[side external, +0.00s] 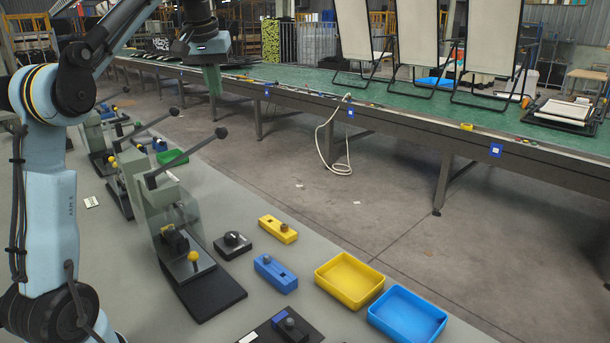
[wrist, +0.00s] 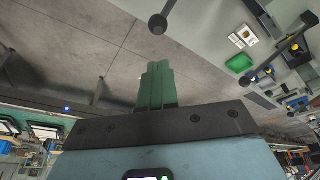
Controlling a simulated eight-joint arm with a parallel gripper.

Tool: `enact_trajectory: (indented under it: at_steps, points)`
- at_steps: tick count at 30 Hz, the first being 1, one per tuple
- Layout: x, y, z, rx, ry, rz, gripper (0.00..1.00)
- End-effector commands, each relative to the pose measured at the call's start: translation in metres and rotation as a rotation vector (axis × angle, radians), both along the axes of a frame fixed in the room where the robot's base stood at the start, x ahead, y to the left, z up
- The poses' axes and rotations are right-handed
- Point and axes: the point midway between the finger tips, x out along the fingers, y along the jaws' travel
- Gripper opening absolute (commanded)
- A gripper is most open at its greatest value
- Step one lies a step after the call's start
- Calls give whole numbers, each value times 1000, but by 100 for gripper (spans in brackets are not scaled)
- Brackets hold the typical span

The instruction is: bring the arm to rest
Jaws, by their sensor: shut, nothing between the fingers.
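My gripper (side external: 214,92) shows at the top of the side external view, with its green fingers pointing down. It appears in front of the long green conveyor table and above the grey bench's far part in the picture. In the wrist view my gripper (wrist: 158,70) has its green fingers pressed together, with nothing between them. No object touches the fingers in either view.
Lever presses (side external: 170,205) stand along the grey bench (side external: 210,330). A yellow tray (side external: 349,281), a blue tray (side external: 407,315) and small blocks lie at the front. Folding loungers (side external: 490,40) stand on the green table (side external: 310,85). A green tray (wrist: 239,63) shows in the wrist view.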

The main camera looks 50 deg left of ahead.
Motion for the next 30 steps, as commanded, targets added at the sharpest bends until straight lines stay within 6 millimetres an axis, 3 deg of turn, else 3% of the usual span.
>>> enact_trajectory:
  at_steps: [8, 13, 20, 26, 30]
  points:
    - [0, -1, 0, 1, -1, -2, 0]
    - [5, -23, -5, 12, -16, -60, 0]
    - [5, -95, -36, 51, -74, -252, 0]
    - [-15, -160, -82, 84, -133, -428, 0]
    - [-39, -201, -124, 105, -176, -548, 0]
